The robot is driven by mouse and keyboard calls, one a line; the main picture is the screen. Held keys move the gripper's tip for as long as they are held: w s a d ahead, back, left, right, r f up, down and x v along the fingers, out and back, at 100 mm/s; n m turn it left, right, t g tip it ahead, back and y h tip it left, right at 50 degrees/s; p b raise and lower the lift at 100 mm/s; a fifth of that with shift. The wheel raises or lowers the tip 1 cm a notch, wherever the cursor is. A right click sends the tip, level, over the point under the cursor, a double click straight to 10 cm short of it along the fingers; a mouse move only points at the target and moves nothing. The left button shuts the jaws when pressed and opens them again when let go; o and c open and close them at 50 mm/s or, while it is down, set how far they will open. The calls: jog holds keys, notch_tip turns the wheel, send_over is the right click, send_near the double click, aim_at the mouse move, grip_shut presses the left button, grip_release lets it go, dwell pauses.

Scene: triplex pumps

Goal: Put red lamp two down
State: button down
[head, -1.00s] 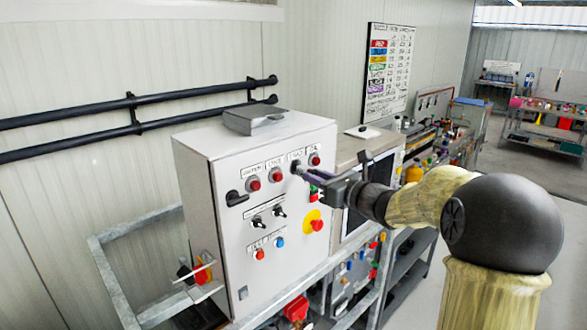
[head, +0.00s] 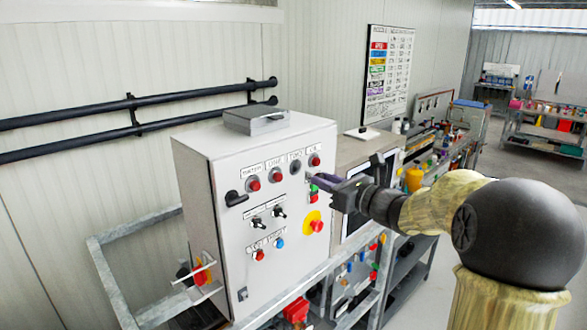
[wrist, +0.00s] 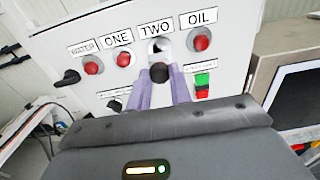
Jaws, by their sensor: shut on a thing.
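My gripper (head: 318,180) is in front of the grey control panel (head: 235,225), a short way off its face. In the wrist view its purple fingers (wrist: 158,82) are shut on a dark round piece (wrist: 158,72), which I take to be red lamp two; no red shows on it from here. Behind it, under the label TWO, is an open round hole (wrist: 160,46) with a pale rim. The hole also shows in the head view (head: 295,167). Red lamps sit under ONE (wrist: 124,59), WATER (wrist: 93,67) and OIL (wrist: 200,41).
A green and red push button (wrist: 202,85) is just right of the fingers. A yellow-ringed red emergency stop (head: 316,226) is lower on the panel. A grey box (head: 256,119) lies on the panel top, with bare top surface around it. A screen (head: 356,195) stands to the right.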

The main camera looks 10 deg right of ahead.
notch_tip(320, 180, down, 30)
jog(key=d+m+t+h, duration=0.1)
jog(key=d+h, duration=0.1)
jog(key=s+a+f+m+h, duration=0.1)
jog(key=s+f+m+h, duration=0.1)
jog(key=f, duration=0.5)
jog(key=s+a+f+m+t+h+b, duration=0.1)
jog(key=s+f+m+h, duration=0.1)
jog(key=s+f, duration=0.4)
jog(key=s+a+f+m+t+h, duration=0.1)
jog(key=s+f+h, duration=0.3)
jog(key=f, duration=0.6)
jog(key=shift+s+a+f+m+h+b, duration=0.2)
jog(key=shift+s+a+m+h+b, duration=0.15)
jog(key=shift+m, duration=0.25)
jog(key=shift+d, duration=0.1)
